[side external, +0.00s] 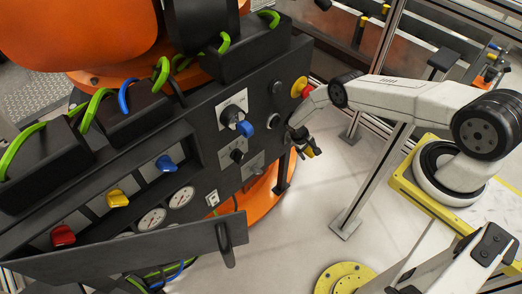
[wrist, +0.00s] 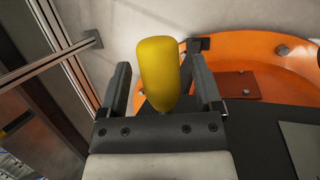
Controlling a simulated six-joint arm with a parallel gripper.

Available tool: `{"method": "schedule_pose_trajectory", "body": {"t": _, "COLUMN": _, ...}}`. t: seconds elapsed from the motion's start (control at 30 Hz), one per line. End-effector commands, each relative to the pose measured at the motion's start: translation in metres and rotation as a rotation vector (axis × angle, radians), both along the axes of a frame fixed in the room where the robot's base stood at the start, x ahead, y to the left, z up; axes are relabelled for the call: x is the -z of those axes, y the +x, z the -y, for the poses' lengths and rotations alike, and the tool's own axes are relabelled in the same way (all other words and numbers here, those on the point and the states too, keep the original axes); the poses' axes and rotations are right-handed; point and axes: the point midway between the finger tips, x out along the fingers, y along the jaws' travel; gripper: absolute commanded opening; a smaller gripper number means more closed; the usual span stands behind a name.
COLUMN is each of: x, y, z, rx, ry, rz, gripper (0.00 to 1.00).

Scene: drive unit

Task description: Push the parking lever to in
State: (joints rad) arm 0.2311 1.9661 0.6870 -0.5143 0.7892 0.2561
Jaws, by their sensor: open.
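A yellow rounded handle on a thin stem (wrist: 157,65), which looks like the parking lever, stands between the fingers of my gripper (wrist: 160,80) in the wrist view. The fingers are apart, one on each side of it, with gaps visible. In the side view my gripper (side external: 304,143) is at the right edge of the dark panel, and a small bit of yellow shows at its tip. The lever's base and its marking are hidden, so I cannot tell its position.
Red, yellow and blue handles sit further left. An open flap (side external: 130,252) juts out below. An orange base (side external: 262,196) lies beneath.

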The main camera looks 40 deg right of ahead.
Motion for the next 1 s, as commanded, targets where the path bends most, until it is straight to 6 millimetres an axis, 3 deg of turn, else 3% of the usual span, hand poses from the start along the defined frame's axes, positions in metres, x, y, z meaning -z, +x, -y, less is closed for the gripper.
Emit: {"method": "schedule_pose_trajectory", "body": {"t": 1.0, "x": -0.069, "y": 0.022, "z": -0.021, "rx": -0.001, "ry": -0.001, "rz": 0.001, "gripper": 0.83}}
